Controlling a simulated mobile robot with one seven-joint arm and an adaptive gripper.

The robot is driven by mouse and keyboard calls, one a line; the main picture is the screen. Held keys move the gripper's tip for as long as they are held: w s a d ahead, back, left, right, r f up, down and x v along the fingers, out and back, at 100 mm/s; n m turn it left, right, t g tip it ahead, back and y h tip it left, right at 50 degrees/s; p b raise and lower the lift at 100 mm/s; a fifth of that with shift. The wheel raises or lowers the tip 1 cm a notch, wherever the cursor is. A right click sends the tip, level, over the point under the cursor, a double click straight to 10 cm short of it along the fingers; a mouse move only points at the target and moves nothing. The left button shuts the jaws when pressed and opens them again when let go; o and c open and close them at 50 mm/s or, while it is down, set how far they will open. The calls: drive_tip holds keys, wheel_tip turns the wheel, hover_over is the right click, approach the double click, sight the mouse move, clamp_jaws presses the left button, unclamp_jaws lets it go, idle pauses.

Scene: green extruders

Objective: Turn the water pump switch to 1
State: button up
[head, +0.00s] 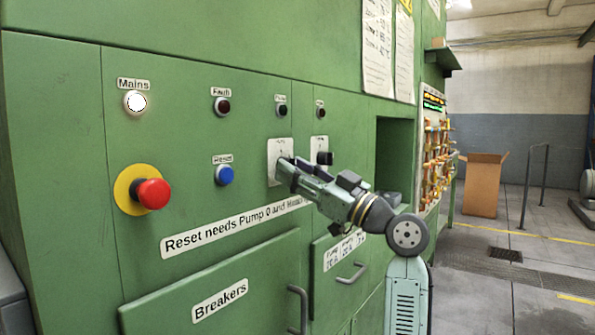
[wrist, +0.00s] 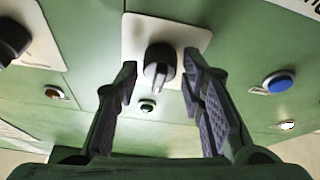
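In the wrist view, a black rotary switch (wrist: 158,62) on a white plate (wrist: 195,30) sits between the two fingers of my gripper (wrist: 160,72). The fingers are spread, one on each side of the knob, with gaps visible. In the head view, my gripper (head: 284,170) is at the left of two white switch plates (head: 274,150) on the green cabinet. It hides that plate's knob there. The plate's small label is too small to read surely, and I cannot tell which position the knob points to.
A second black switch (head: 324,158) is close on the right. A blue Reset button (head: 225,175) and a red emergency button (head: 153,193) are to the left. Small lamps, including a lit Mains lamp (head: 136,102), are above. Drawer handles (head: 298,305) stick out below.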

clamp_jaws()
drive_tip(key=shift+m, duration=0.4)
drive_tip(key=m+t+h+p, duration=0.1)
drive_tip(key=m+h+p, duration=0.1)
drive_tip(key=m, duration=0.3)
drive_tip(key=m+t+h+p, duration=0.1)
drive_tip(key=m+h+p, duration=0.1)
drive_tip(key=m+p, duration=0.2)
drive_tip(key=m+t+h+p, duration=0.2)
drive_tip(key=m+p, duration=0.2)
drive_tip(key=m, duration=0.2)
drive_tip(key=shift+s+a+r, duration=0.15)
drive_tip(key=shift+s+r, duration=0.15)
drive_tip(key=shift+r, duration=0.05)
drive_tip(key=shift+f+m+h, duration=0.1)
drive_tip(key=shift+m+h, duration=0.3)
drive_tip(key=shift+m, duration=0.1)
drive_tip(key=shift+o, duration=1.6)
unclamp_jaws()
